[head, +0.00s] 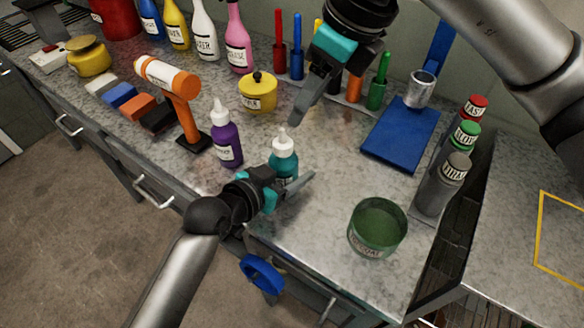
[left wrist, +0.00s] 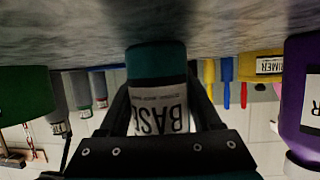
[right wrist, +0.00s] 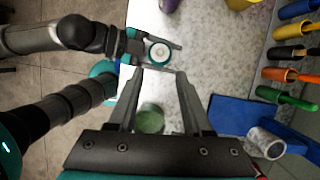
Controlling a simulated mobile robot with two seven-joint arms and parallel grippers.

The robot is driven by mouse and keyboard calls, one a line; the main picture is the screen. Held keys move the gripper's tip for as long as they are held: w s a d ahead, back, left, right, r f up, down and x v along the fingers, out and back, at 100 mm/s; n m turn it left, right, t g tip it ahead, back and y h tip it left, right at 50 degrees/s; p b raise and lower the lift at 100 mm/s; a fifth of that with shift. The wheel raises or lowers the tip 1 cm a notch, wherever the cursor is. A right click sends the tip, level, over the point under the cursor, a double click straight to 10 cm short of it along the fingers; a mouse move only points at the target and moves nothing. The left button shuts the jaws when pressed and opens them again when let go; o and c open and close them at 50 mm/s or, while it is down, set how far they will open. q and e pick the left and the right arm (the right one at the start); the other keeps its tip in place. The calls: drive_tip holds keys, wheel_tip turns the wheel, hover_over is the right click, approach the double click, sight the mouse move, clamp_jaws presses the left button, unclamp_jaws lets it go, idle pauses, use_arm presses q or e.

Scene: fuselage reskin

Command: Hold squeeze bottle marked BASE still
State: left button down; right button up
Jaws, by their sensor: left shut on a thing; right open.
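The teal squeeze bottle marked BASE (head: 283,157) stands upright near the front of the grey counter, with a white nozzle. In the left wrist view its label (left wrist: 160,108) shows upside down between the fingers. My left gripper (head: 290,188) is shut on the bottle from the front, one finger on each side; its base appears to rest on the counter. My right gripper (head: 303,108) is open and empty, above the counter behind the bottle. In the right wrist view the bottle's white top (right wrist: 158,52) lies beyond my open right fingers (right wrist: 154,72).
A purple bottle (head: 226,138) stands just left of the BASE bottle. A green pot (head: 377,228) is to the right, with spray cans (head: 440,185) beyond it. An orange tool (head: 180,95), a yellow primer pot (head: 258,93) and a blue tray (head: 400,134) stand around. Counter between bottle and tray is clear.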

drive_tip(key=shift+o, duration=0.2)
drive_tip(key=shift+o, duration=0.8)
drive_tip(key=shift+f, duration=0.1)
drive_tip(key=shift+o, duration=0.7)
drive_tip(key=shift+a+f, duration=0.25)
drive_tip(key=shift+a, duration=0.05)
drive_tip(key=a+f+y, duration=0.2)
drive_tip(key=s+a+f+n+y, duration=0.1)
drive_tip(key=a+f, duration=0.1)
drive_tip(key=a, duration=0.1)
drive_tip(key=shift+s+a+f+y, duration=0.2)
drive_tip(key=shift+f+y, duration=0.1)
drive_tip(key=shift+y, duration=0.1)
drive_tip(key=m+t+y, duration=0.3)
drive_tip(key=m+t, duration=0.2)
drive_tip(key=t, duration=0.8)
approach(283, 140)
wheel_tip(283, 140, down, 2)
drive_tip(key=w, duration=0.3)
drive_tip(key=x, duration=0.7)
drive_tip(key=s+a+x, duration=0.1)
drive_tip(key=x, duration=0.3)
drive_tip(key=shift+w+a+f, duration=0.15)
drive_tip(key=shift+c, duration=0.2)
